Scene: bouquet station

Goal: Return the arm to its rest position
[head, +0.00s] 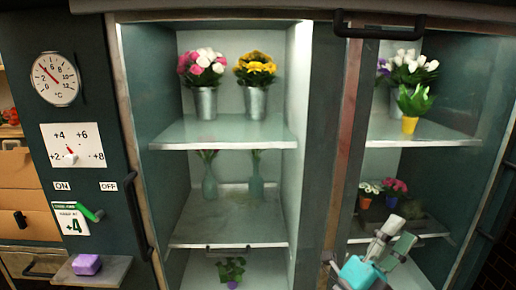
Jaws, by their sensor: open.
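My gripper (392,240) is at the lower right of the head view, with a grey and teal body and pale grey fingers pointing up and right. The fingers stand apart and I see nothing between them. It is in front of the lower right part of the flower cabinet (345,130). I cannot tell its exact distance from the shelves. The rest of my arm is mostly below the picture's edge.
Metal buckets of pink-white flowers (204,75) and yellow flowers (255,80) stand on the upper left shelf. Glass vases (256,180) stand below. Potted plants (409,105) fill the right shelves. A purple block (87,264) sits on a small ledge at left.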

